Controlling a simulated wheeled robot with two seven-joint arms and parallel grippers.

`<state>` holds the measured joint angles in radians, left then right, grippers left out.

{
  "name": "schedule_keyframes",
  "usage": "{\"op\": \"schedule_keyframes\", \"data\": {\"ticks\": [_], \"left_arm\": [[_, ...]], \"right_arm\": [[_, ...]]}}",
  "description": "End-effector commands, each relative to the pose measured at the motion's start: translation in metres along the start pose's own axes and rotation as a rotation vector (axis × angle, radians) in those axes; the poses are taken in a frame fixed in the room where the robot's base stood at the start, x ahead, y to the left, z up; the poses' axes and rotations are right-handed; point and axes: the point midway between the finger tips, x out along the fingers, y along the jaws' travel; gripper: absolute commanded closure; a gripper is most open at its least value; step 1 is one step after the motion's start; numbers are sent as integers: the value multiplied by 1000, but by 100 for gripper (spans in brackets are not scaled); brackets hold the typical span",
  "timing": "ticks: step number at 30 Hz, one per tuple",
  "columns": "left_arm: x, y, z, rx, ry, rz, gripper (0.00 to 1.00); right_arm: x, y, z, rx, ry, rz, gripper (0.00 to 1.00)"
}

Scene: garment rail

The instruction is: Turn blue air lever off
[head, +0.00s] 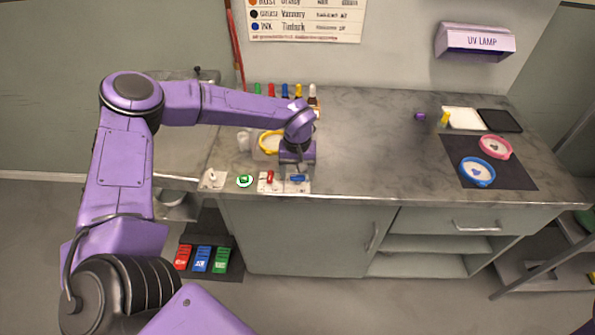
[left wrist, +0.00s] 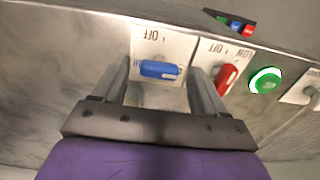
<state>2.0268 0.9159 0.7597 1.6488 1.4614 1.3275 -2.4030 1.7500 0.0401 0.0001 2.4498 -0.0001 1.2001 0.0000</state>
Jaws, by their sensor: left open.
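The blue lever (head: 297,179) is on a white plate at the bench's front edge. In the left wrist view the blue lever (left wrist: 159,70) lies crosswise, not in line with the OFF mark (left wrist: 146,35) on its plate. A label left of it is mostly hidden by a finger. My left gripper (head: 297,165) is over the lever at the front edge. In the left wrist view my left gripper (left wrist: 160,78) is open, one finger on each side of the lever; I cannot tell whether they touch it. My right gripper is out of view.
A red lever (head: 269,177) on its own plate (left wrist: 227,78) is close beside the blue one. A lit green button (head: 245,181) and a white switch (head: 211,179) are further left. A yellow-rimmed cup (head: 268,142) stands behind my gripper. The bench middle (head: 380,150) is clear.

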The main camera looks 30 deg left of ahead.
Motion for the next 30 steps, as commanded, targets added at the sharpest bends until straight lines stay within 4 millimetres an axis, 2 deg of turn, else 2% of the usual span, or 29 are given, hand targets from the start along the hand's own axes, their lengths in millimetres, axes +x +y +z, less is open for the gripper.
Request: {"op": "schedule_keyframes", "data": {"ticks": [1, 6, 19, 30], "left_arm": [[0, 0, 0, 0, 0, 0, 31], [0, 0, 0, 0, 0, -1, 84], [0, 0, -1, -51, 2, -1, 84], [0, 0, -1, -324, 3, 0, 84]], "right_arm": [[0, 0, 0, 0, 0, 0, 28], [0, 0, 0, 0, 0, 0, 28], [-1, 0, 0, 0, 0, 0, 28], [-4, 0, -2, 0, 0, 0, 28]]}}
